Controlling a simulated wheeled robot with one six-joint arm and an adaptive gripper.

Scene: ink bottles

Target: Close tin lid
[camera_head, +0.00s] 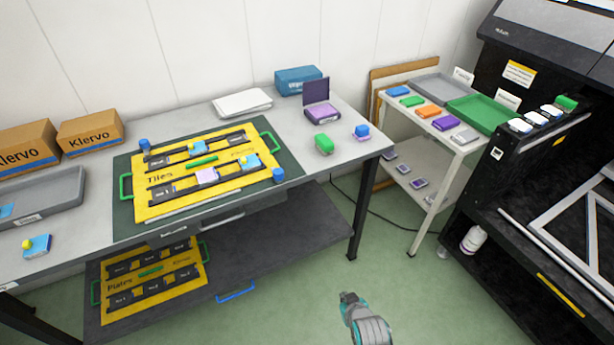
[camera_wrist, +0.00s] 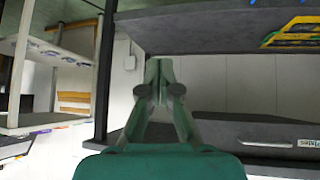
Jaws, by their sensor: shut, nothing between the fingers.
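A purple tin (camera_head: 322,111) stands at the back right of the grey table in the head view. Its dark purple lid (camera_head: 316,91) is raised, tilted up at the tin's back edge. My gripper (camera_wrist: 159,68) shows in the wrist view with its green fingers together and nothing between them. It is apart from the tin, which I cannot make out in the wrist view. In the head view part of my arm shows low in front of the table, over the floor, well away from the tin.
A green block (camera_head: 324,144) and a blue-topped bottle (camera_head: 361,131) stand in front of the tin. A blue box (camera_head: 298,80) is behind it. A yellow tray (camera_head: 150,208) fills the table's middle. A white cart (camera_head: 459,146) stands to the right; green floor lies between.

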